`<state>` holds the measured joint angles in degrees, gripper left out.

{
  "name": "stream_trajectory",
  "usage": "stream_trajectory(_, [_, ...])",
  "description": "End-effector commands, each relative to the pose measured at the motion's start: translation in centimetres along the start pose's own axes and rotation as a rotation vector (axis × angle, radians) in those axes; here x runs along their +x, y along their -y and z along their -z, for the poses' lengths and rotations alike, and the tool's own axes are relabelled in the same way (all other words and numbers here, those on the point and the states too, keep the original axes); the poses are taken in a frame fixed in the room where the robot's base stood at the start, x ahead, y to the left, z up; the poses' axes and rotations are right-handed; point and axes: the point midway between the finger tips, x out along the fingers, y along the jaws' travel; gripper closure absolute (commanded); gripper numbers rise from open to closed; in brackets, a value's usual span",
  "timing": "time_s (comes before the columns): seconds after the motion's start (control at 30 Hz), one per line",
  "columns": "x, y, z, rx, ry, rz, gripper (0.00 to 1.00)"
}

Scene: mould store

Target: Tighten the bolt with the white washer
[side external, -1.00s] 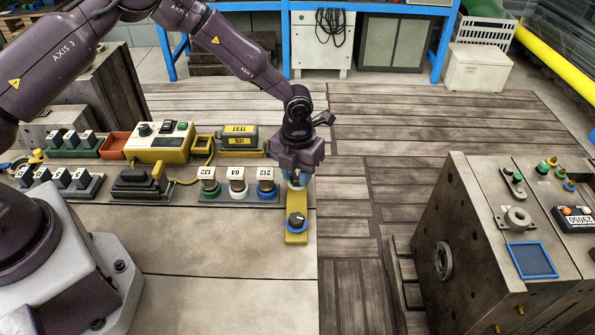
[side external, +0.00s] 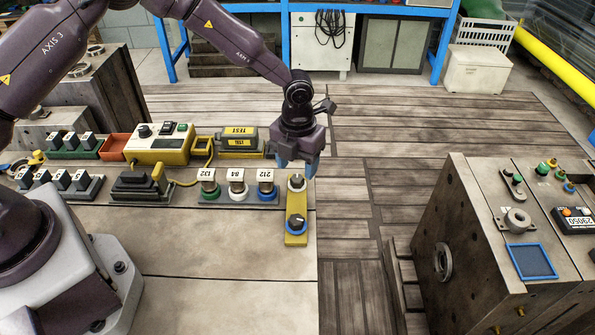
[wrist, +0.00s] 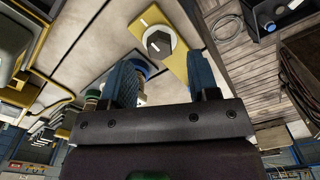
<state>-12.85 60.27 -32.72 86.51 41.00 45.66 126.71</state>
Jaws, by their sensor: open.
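The yellow plate (side external: 296,205) lies at the right end of the bench. Its far bolt, with the white washer (side external: 297,183), shows a dark hexagonal head in the wrist view (wrist: 158,42). The plate's near bolt has a blue washer (side external: 296,225). My gripper (side external: 297,164) is open and empty, with its blue fingers pointing down, just above and behind the white-washer bolt. In the wrist view my gripper (wrist: 162,75) has its fingers wide apart, with the bolt head beyond the gap and clear of both.
Several numbered posts stand just left of the plate, the closest labelled 212 (side external: 266,183). A yellow control box (side external: 160,145) and a cable lie farther left. A large mould block (side external: 490,240) stands to the right, across the plank floor. The bench front is clear.

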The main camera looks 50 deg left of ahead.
Motion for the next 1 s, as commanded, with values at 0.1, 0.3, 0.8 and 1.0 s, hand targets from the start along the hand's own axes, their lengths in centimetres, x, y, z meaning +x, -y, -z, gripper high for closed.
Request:
stream_trajectory(0.1, [-3.0, 0.0, -0.1, -0.002, 0.005, 0.001, 0.45])
stream_trajectory(0.3, [-7.1, 0.0, -0.1, -0.002, 0.004, 0.001, 0.45])
stream_trajectory(0.8, [-9.8, 0.0, 0.0, -0.001, 0.000, 0.001, 0.45])
stream_trajectory(1.0, [-9.8, 0.0, 0.0, -0.050, 0.000, 0.001, 0.45])
